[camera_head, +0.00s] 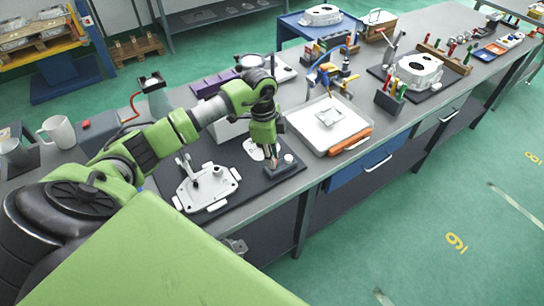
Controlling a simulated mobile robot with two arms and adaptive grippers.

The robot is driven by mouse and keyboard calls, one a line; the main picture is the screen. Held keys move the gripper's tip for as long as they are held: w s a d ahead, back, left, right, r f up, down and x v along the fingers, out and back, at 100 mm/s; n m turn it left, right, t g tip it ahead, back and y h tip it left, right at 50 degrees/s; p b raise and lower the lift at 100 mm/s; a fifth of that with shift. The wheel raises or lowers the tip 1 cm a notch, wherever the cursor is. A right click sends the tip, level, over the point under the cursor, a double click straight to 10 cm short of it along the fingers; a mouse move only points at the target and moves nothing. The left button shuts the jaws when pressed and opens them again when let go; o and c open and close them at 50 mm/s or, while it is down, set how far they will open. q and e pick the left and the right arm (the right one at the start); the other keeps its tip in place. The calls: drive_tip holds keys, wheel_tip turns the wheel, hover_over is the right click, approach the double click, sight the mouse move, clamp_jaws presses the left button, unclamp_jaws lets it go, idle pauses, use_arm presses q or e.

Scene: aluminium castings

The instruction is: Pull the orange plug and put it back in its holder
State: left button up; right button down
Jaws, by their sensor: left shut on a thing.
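My left gripper (273,160) points down over the right part of the dark mat (238,205). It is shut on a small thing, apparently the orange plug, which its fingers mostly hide. Just below and to the right of the fingertips is a small grey block (289,164) with a round top, which looks like the plug's holder. Whether the plug touches it I cannot tell. A light grey casting (206,187) with an upright post lies on the mat left of the gripper. A flat pale part (253,149) lies behind the gripper. My right gripper is out of view.
A white tray (318,137) with an orange bar (351,142) along its edge stands right of the mat. Another casting (420,69) and tool holders are farther right.

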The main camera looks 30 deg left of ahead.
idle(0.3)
use_arm(q)
drive_tip(key=shift+f+b, duration=0.65)
drive_tip(key=shift+f, duration=0.65)
drive_tip(key=o, duration=0.8)
drive_tip(key=shift+c, duration=0.2)
drive_tip(key=shift+r, duration=0.1)
wheel_tip(320, 180, up, 12)
drive_tip(key=a, duration=0.1)
drive_tip(key=shift+s+a, duration=0.15)
drive_tip(key=shift+s, duration=0.15)
